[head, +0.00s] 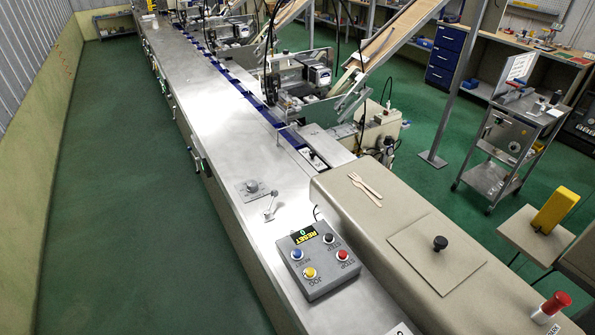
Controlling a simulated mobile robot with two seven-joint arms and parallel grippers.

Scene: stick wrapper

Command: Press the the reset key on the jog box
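The grey jog box (322,276) sits on the front part of the long steel machine top, in the lower middle of the head view. Its top carries a blue key (297,254), a black key (328,238), a red key (342,255) and a yellow key (309,272). The small label by the blue key seems to read RESET, upside down. A dark display (304,235) on the box shows upside-down yellow-green text that reads RESET. Nothing touches the keys. Neither of my grippers shows in this view.
A beige cover (340,205) with wooden forks (364,187) and a black knob (440,243) stands right of the box. A small lever (270,205) and a round dial (252,186) are behind it. Green floor (120,150) is clear on the left.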

